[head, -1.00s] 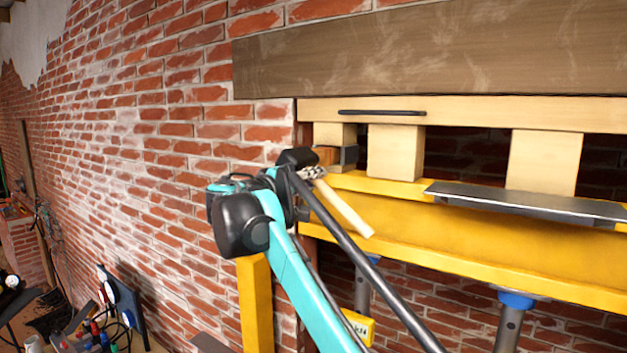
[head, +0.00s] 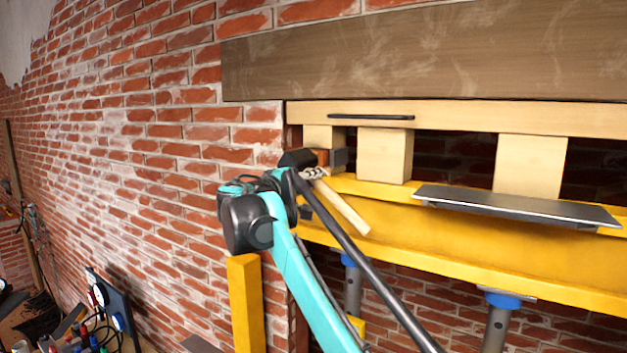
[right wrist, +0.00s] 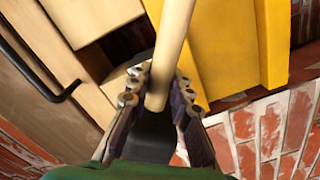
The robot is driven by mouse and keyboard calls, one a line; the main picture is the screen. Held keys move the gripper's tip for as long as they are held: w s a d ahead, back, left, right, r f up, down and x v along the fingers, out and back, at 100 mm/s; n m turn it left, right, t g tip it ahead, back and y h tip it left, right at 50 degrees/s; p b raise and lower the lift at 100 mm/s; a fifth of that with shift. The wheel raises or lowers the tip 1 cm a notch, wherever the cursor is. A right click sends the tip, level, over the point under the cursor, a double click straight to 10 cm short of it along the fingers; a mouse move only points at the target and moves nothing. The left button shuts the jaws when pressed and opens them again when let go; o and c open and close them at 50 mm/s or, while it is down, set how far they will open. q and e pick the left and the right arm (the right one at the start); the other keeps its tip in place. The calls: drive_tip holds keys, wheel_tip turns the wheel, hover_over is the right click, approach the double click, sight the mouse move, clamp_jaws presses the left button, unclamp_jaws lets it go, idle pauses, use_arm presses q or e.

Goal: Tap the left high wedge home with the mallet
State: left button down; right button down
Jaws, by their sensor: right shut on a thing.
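My right gripper (head: 310,176) is shut on the mallet. The mallet's pale wooden handle (head: 342,206) slants down to the right, in front of the yellow beam. Its brown and dark head (head: 338,158) shows just beyond the fingers, near the left end of the beam and left of a pale block. In the right wrist view the handle (right wrist: 172,45) runs up from between the fingers (right wrist: 160,100). I cannot pick out the left high wedge for certain; the gripper and mallet head cover part of that area. I cannot tell whether the head touches anything. My left gripper is out of view.
Pale blocks (head: 384,155) stand on the yellow beam (head: 440,227) under a pale timber (head: 500,117) with a black bar (head: 370,116). A grey plate (head: 515,205) juts out at right. Blue-topped posts (head: 500,320) stand below. Brick wall (head: 130,150) lies left.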

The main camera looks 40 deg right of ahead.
drive_tip(key=shift+v, duration=1.1)
drive_tip(key=shift+s+a, duration=0.1)
drive_tip(key=shift+p+x, duration=0.65)
drive_tip(key=shift+x, duration=1.1)
